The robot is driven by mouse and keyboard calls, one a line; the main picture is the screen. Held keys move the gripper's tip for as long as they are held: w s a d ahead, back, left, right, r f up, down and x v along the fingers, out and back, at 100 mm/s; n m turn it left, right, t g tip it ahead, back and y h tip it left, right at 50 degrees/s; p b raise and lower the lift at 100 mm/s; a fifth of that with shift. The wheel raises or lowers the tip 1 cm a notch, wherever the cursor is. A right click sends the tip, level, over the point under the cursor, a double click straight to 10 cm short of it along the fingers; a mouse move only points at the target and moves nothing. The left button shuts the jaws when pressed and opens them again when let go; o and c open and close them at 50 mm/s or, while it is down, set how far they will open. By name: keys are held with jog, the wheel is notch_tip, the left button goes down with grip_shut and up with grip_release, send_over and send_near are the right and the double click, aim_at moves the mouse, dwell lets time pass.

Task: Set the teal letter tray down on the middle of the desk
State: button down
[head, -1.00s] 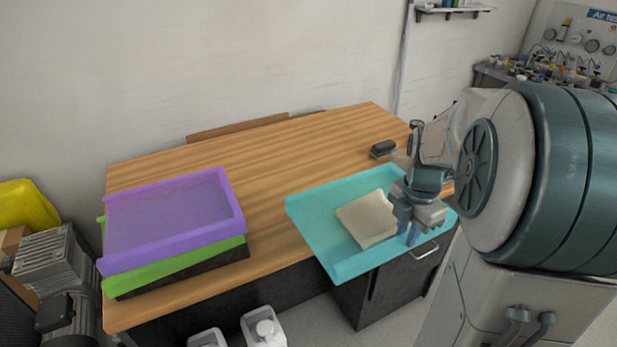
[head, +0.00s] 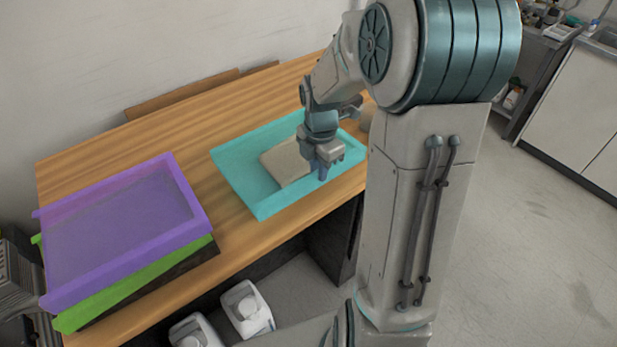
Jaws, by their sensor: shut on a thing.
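The teal letter tray (head: 240,171) is over the right-middle part of the wooden desk (head: 217,111), near its front edge. A beige folded item (head: 284,163) lies in it. My gripper (head: 324,166) is shut on the tray's right side. The fingertips are partly hidden by the gripper body. The tray looks level and low over the desk; I cannot tell whether it touches the top.
A purple tray (head: 120,232) sits on a green tray (head: 75,318) and a dark one at the desk's left end. Bare desk lies between this stack and the teal tray. White jugs (head: 247,309) stand on the floor below the front edge.

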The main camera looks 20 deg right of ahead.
jog(key=shift+w+a+f, duration=0.55)
jog(key=shift+w+a, duration=0.1)
jog(key=shift+a, duration=0.1)
notch_tip(320, 180, down, 4)
jog(key=shift+f, duration=0.1)
jog(key=c, duration=1.3)
grip_release()
notch_tip(320, 180, up, 12)
jog(key=shift+s+a+r+m+t, duration=0.5)
jog(key=shift+s+a+r+m, duration=0.25)
jog(key=shift+s+m, duration=2.55)
jog(key=shift+s+a+r+m+t, duration=0.75)
jog(key=shift+s+m, duration=1.85)
jog(key=shift+m, duration=1.3)
jog(key=shift+s+a+r+m+t, duration=0.25)
jog(key=shift+s+a+r+m, duration=0.5)
jog(key=shift+s+m, duration=2.55)
